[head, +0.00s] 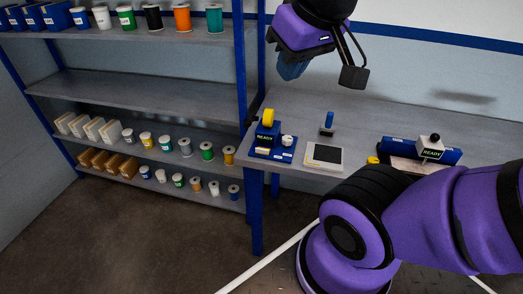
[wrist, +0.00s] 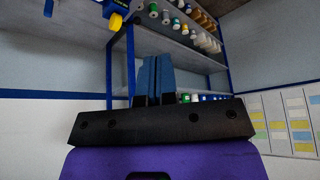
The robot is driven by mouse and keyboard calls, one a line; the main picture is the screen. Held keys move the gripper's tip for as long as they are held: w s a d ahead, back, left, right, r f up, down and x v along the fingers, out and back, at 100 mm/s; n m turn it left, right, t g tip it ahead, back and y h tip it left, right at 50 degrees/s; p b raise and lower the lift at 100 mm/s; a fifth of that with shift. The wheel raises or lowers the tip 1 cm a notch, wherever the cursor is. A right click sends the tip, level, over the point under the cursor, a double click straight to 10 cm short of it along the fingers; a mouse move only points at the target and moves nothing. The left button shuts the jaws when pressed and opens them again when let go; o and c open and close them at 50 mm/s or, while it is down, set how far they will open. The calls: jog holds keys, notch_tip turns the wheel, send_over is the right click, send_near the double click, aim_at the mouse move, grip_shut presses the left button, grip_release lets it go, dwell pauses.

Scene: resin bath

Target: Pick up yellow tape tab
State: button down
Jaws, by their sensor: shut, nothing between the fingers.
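A yellow tape roll (head: 267,117) sits on top of a blue dispenser (head: 266,133) marked READY, at the left end of the grey worktable. A tape tab cannot be made out separately from the roll. A yellow part also shows at the top of the wrist view (wrist: 115,21), beside blue parts. My gripper (head: 291,71) hangs above and behind the dispenser, apart from it. Its blue fingers (wrist: 156,76) are shut together with nothing between them.
The worktable (head: 358,122) also holds a pale pad with a dark frame (head: 325,156), a small blue-handled tool (head: 328,124) and a blue READY fixture with a black knob (head: 433,148). A small yellow piece (head: 373,160) lies beside it. Shelves (head: 150,91) with several spools stand left.

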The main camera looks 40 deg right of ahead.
dwell(0.3)
jog(key=c, duration=1.2)
grip_release()
jog(key=shift+w+f, duration=0.1)
jog(key=shift+w, duration=0.15)
jog(key=o, duration=0.9)
jog(key=shift+m+y, duration=0.3)
jog(key=shift+m, duration=0.5)
jog(key=w, duration=0.1)
jog(key=w+f, duration=0.1)
jog(key=w, duration=0.1)
jog(key=w+f, duration=0.1)
jog(key=shift+w+d+f, duration=0.2)
jog(key=shift+w+d, duration=0.2)
jog(key=m+g+h, duration=0.2)
jog(key=m+h, duration=0.2)
jog(key=m, duration=0.5)
send_over(262, 152)
jog(key=s+a, duration=0.2)
jog(key=a, duration=0.1)
notch_tip(262, 152, down, 34)
jog(key=f, duration=0.1)
jog(key=shift+d+r+x, duration=0.1)
jog(key=shift+d+x, duration=0.05)
jog(key=shift+x, duration=0.65)
jog(key=shift+d+r+x, duration=0.1)
jog(key=shift+d+x, duration=0.1)
jog(key=shift+x, duration=0.65)
jog(key=shift+d+x, duration=0.15)
jog(key=shift+x, duration=0.65)
